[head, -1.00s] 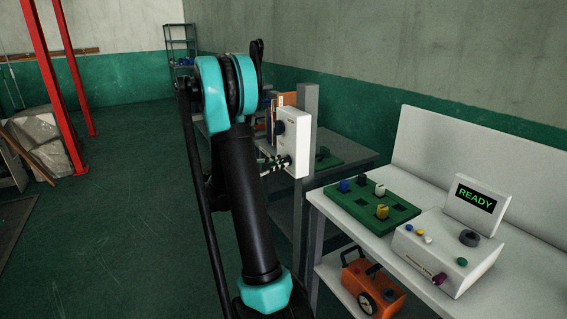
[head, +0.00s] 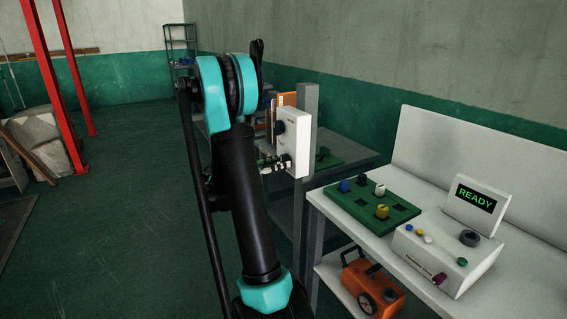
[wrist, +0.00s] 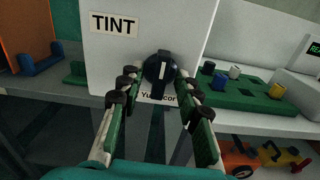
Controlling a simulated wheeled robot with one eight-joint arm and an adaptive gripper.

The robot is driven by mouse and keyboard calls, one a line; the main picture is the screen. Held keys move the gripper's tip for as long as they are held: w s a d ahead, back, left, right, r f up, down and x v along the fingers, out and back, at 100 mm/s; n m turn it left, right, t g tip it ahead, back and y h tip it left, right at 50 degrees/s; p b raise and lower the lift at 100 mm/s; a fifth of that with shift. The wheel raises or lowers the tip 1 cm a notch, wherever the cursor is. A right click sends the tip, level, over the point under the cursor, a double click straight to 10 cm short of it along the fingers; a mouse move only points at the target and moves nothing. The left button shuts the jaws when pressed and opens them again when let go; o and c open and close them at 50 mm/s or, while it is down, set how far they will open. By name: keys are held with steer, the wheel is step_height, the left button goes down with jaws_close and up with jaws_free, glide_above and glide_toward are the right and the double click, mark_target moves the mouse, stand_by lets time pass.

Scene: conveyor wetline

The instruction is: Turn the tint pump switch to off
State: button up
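A white switch box (wrist: 195,30) with a "TINT" label fills the middle of the wrist view. Below the label sits a black rotary knob (wrist: 160,70) with a white pointer line that looks roughly upright. A label under the knob is partly hidden. My gripper (wrist: 158,82) is open, with one finger on each side of the knob; I cannot tell whether either fingertip touches it.
To the right, a white bench holds a green board (head: 362,218) with several coloured knobs, and a white console (head: 440,250) with a "READY" screen (head: 477,199). An orange device (head: 370,288) sits on the shelf below. Open floor lies left of my arm.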

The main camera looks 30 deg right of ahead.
steer(key=a, duration=0.7)
steer(key=shift+w, duration=0.2)
stand_by(0.7)
steer(key=s+a+f+m+t+y, duration=0.3)
steer(key=s+a+f+m+y, duration=0.5)
steer(key=s+f+y, duration=0.25)
steer(key=s+a+f+m+t+y, duration=0.1)
steer(key=s+a+f+m+y, duration=0.1)
steer(key=a, duration=0.6)
steer(key=s+a+f+m+t+y, duration=0.1)
steer(key=s+a+f+m+y, duration=0.2)
steer(key=s+a+m+y, duration=0.2)
steer(key=s+a+m, duration=0.1)
steer(key=s+a, duration=0.1)
steer(key=a, duration=0.1)
steer(key=shift+a+f+m, duration=0.2)
steer(key=shift+a+m, duration=0.05)
steer(key=shift+m, duration=0.15)
steer(key=shift+s+y, duration=0.1)
steer(key=shift+y, duration=0.15)
